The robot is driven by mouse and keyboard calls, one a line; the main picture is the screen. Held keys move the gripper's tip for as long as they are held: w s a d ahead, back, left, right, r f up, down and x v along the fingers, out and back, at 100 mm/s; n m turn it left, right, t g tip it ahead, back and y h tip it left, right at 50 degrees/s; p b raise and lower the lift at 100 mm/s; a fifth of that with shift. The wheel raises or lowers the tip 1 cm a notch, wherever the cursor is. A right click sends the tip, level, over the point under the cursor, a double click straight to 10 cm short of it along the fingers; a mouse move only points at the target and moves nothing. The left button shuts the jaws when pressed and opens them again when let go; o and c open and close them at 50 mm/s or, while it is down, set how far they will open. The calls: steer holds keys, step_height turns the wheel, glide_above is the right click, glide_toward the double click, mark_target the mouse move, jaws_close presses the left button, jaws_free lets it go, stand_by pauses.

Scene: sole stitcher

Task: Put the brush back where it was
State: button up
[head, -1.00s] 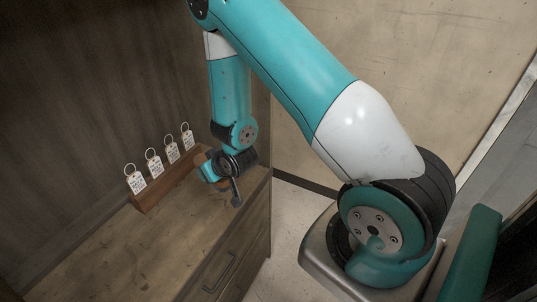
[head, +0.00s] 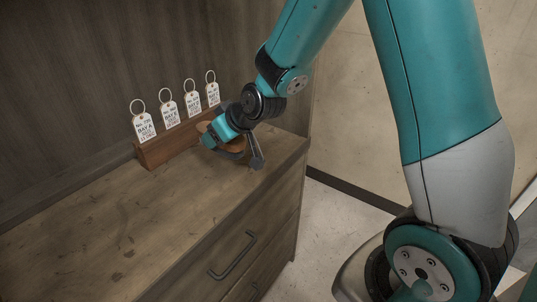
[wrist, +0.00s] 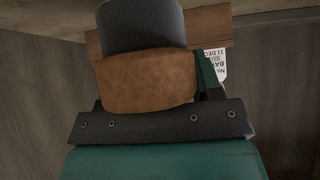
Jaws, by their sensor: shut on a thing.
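The brush, with a brown wooden body (head: 237,149), is at my gripper (head: 222,138) near the right end of the cabinet top in the head view. In the wrist view the brown body (wrist: 146,82) and a dark grey round part of the brush fill the upper middle. My gripper (wrist: 150,108) is shut on the brush there. The gripper covers much of the brush in the head view. I cannot tell whether the brush touches the cabinet top.
A wooden tag rack (head: 160,154) holding several white ringed tags (head: 169,112) stands just left of my gripper, by the back panel. The cabinet top (head: 110,220) is clear at front and left. Its right edge is close to my gripper.

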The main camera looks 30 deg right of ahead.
steer(key=w+d+f, duration=0.1)
steer(key=w+d, duration=0.1)
steer(key=d, duration=0.4)
steer(key=w+d, duration=0.2)
steer(key=d, duration=0.4)
steer(key=w+d+f+p, duration=0.1)
steer(key=w+d, duration=0.1)
steer(key=d, duration=0.4)
steer(key=shift+w+d+f, duration=0.1)
steer(key=shift+w+f, duration=0.2)
steer(key=shift+d+f, duration=0.15)
steer(key=shift+f, duration=2.1)
steer(key=shift+f, duration=0.15)
steer(key=o, duration=1)
steer(key=shift+o, duration=0.2)
